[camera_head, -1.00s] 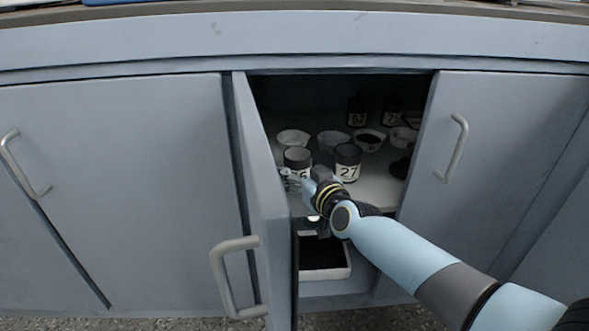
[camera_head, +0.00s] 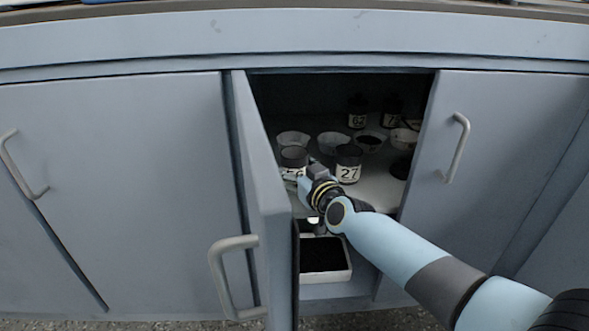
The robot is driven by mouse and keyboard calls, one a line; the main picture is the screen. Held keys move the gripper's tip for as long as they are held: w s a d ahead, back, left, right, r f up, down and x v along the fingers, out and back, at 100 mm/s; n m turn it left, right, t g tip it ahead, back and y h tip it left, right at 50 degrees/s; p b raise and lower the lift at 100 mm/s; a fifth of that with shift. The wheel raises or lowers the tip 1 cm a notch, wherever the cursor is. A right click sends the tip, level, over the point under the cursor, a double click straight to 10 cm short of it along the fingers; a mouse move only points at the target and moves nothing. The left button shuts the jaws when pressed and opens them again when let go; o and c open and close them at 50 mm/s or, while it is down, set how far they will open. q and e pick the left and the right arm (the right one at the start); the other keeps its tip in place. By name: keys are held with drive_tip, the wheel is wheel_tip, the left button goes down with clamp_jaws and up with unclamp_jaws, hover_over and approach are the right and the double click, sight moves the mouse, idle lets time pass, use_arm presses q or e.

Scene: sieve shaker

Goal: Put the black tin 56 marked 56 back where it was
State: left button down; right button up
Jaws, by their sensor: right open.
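The black tin 56 (camera_head: 293,157), with a white label partly showing its number, stands upright on the cabinet shelf (camera_head: 378,192), just behind the open door. My right gripper (camera_head: 301,181) is open at the lower right of this tin. Its fingers are small and partly lost against the label, so I cannot tell whether they touch the tin. The black tin 27 (camera_head: 348,155) stands to the right of tin 56, with the gripper's wrist between and in front of them. My left gripper is not in view.
The open door (camera_head: 262,200) stands close on the left of my right arm. White bowls (camera_head: 333,143) and more black tins (camera_head: 357,112) stand farther back. A white tray with dark contents (camera_head: 347,274) sits below the shelf. The right door (camera_head: 500,150) is shut.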

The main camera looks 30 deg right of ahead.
sight(300, 172)
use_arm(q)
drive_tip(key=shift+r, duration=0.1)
use_arm(e)
drive_tip(key=shift+s+r, duration=0.15)
drive_tip(key=s+p, duration=0.1)
drive_tip(key=s, duration=0.1)
drive_tip(key=s+r+p, duration=0.1)
drive_tip(key=s, duration=0.2)
drive_tip(key=shift+a, duration=0.15)
drive_tip(key=s+a+f+n+g+y+p, duration=0.1)
drive_tip(key=s+a+f+g, duration=0.2)
drive_tip(key=s, duration=0.7)
drive_tip(key=s+a+f+n+g+y, duration=0.1)
drive_tip(key=s+a+g+y, duration=0.2)
drive_tip(key=s, duration=0.7)
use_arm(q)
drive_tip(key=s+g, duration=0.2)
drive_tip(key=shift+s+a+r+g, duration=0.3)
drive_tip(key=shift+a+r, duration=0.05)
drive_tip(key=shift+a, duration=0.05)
use_arm(e)
drive_tip(key=s+d+g+h, duration=0.1)
drive_tip(key=s+g, duration=0.2)
drive_tip(key=s, duration=0.4)
drive_tip(key=s+d+r+g+h, duration=0.1)
drive_tip(key=s+g, duration=0.3)
drive_tip(key=s, duration=0.4)
drive_tip(key=shift+d+r+g+h, duration=0.2)
drive_tip(key=shift+r+g+h, duration=0.1)
drive_tip(key=shift+h, duration=0.4)
